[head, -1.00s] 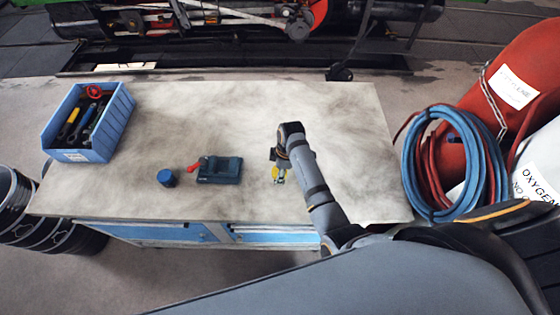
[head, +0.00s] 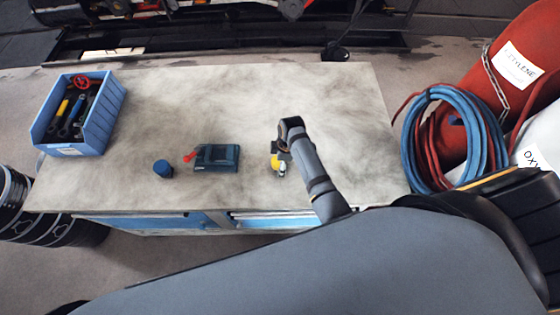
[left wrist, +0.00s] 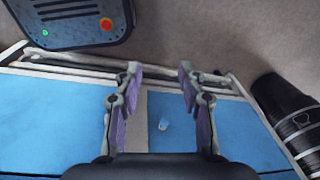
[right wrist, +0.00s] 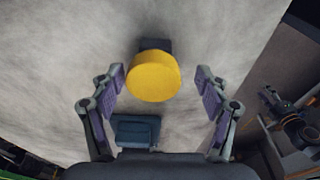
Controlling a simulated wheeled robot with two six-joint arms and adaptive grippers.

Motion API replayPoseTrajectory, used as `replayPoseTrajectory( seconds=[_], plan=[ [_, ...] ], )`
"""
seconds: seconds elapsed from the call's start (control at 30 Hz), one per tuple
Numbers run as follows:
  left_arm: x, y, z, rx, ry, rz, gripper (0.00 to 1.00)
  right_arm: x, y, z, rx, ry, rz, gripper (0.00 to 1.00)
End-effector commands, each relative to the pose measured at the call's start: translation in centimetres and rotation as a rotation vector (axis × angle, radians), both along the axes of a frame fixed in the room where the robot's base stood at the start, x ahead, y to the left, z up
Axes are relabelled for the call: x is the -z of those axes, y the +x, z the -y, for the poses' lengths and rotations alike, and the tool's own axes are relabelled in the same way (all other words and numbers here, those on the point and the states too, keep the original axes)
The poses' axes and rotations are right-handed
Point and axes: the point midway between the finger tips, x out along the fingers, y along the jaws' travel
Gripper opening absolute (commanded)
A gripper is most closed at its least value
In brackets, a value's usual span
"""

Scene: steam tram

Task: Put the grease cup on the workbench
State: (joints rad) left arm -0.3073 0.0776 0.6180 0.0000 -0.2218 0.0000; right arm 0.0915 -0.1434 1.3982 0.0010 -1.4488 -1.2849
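A round yellow piece (right wrist: 153,76), which I take to be the grease cup, shows from above in the right wrist view, with a small dark part behind it. In the head view the yellow piece (head: 278,161) shows just below the end of my right arm, over the workbench (head: 330,100). My right gripper (right wrist: 160,82) is open, with the yellow piece between and beyond its fingertips and gaps at both sides. Whether it touches the bench is unclear. My left gripper (left wrist: 158,82) is open and empty; the head view does not show it.
A teal block (head: 216,157) with a red part and a dark blue cap (head: 163,169) stand on the bench. A blue bin (head: 98,133) of tools is at the left. Hoses (head: 410,150) and a red cylinder (head: 520,85) are at the right. The bench's back middle is clear.

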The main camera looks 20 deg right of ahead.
Motion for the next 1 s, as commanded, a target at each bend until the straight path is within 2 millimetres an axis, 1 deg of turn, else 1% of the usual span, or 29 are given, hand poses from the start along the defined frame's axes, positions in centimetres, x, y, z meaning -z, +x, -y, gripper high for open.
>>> replayPoseTrajectory(
  seconds=[0.03,0.1,0.17,0.27,0.37,0.47,0.6,0.7,0.83,1.0],
  plan=[
    [0.1,-0.8,0.0,0.000,0.000,-0.012,0.40,0.0,0.0,0.0,0.000,0.000,0.001,0.75],
    [0.1,-1.2,0.0,0.000,0.001,-0.018,0.40,0.0,0.1,0.0,0.000,0.000,0.001,0.75],
    [0.1,-1.1,-0.1,0.000,0.000,-0.017,0.40,-0.1,0.1,0.0,0.000,-0.001,0.002,0.75],
    [0.3,-0.3,-0.1,0.000,0.002,-0.005,0.40,-0.7,0.1,0.1,0.001,0.000,0.004,0.75],
    [0.6,1.1,-0.2,0.001,0.003,0.015,0.40,-2.4,0.1,0.4,0.001,0.000,0.006,0.75],
    [0.8,1.9,-0.2,0.002,0.002,0.029,0.40,-5.0,0.0,0.7,0.001,0.001,0.008,0.75],
    [1.3,1.7,-0.2,0.002,0.002,0.026,0.40,-8.2,-0.2,1.2,0.001,0.000,0.006,0.75],
    [1.6,1.2,-0.2,0.001,0.003,0.019,0.40,-10.0,-0.3,1.5,0.001,0.001,0.005,0.75],
    [1.8,0.8,-0.2,0.002,0.003,0.012,0.40,-11.5,-0.4,1.7,0.000,0.000,0.003,0.75],
    [1.8,0.7,-0.2,0.001,0.003,0.010,0.40,-12.0,-0.5,1.7,0.000,0.000,0.001,0.75]
  ],
)
